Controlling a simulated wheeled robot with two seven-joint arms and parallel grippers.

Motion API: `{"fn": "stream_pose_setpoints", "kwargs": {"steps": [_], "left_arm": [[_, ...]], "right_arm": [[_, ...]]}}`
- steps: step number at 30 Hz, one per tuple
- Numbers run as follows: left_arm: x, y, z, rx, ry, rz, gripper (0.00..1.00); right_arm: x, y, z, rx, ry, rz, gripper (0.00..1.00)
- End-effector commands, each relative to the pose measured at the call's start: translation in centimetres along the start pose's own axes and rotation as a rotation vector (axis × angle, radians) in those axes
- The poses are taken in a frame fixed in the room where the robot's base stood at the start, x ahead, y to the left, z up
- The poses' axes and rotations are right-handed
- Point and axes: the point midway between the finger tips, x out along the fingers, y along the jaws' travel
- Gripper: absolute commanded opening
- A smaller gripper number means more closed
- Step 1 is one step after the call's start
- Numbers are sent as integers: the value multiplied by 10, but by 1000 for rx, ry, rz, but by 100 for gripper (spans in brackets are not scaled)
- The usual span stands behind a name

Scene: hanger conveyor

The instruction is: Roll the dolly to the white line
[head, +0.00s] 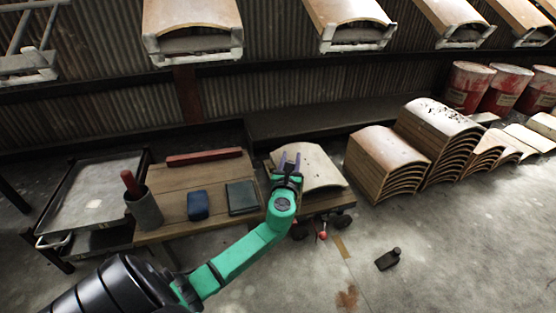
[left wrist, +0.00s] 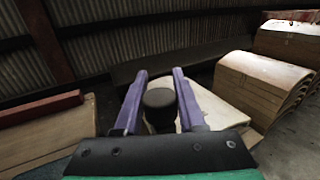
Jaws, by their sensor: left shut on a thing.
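The dolly (head: 318,207) is a low wooden platform on dark wheels, right of the workbench. A pale curved panel (head: 318,172) lies on it and also shows in the left wrist view (left wrist: 213,106). My left gripper (head: 289,160) reaches over the dolly's left side. In the left wrist view its purple fingers (left wrist: 160,82) are closed around a dark round knob (left wrist: 160,100). How the knob joins the dolly is hidden. I cannot make out a white line in either view. My right gripper is out of view.
The workbench (head: 172,184) holds a cup, a blue box, a dark box and a red bar. Stacks of curved panels (head: 385,165) stand close on the right. A black object (head: 388,259) lies on the floor. The front right floor is mostly clear.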

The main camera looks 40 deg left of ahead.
Motion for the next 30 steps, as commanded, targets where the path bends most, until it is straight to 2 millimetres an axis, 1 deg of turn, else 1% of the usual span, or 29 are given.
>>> {"fn": "stream_pose_setpoints", "kwargs": {"steps": [1, 4, 13, 14, 15, 16, 26, 28, 30], "left_arm": [[4, -10, 1, -3, -1, -4, 0], [8, -20, 0, -1, 0, -5, 0], [9, -21, 0, 1, 0, -4, 0], [9, -21, 0, 1, 0, -4, 50], [9, -21, 0, 1, 0, -4, 66], [9, -21, 0, 1, 0, -3, 69], [7, -20, 1, 2, 0, -2, 69], [1, -20, 2, 2, 1, -2, 69], [-10, -20, 3, 3, 2, -3, 69]], "right_arm": [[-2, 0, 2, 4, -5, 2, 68], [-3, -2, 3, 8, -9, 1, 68], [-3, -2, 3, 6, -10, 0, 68], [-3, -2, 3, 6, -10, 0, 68], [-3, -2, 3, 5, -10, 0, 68], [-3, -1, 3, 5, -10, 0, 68], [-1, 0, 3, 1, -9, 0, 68], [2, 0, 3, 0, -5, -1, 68], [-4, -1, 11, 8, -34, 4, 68]]}}
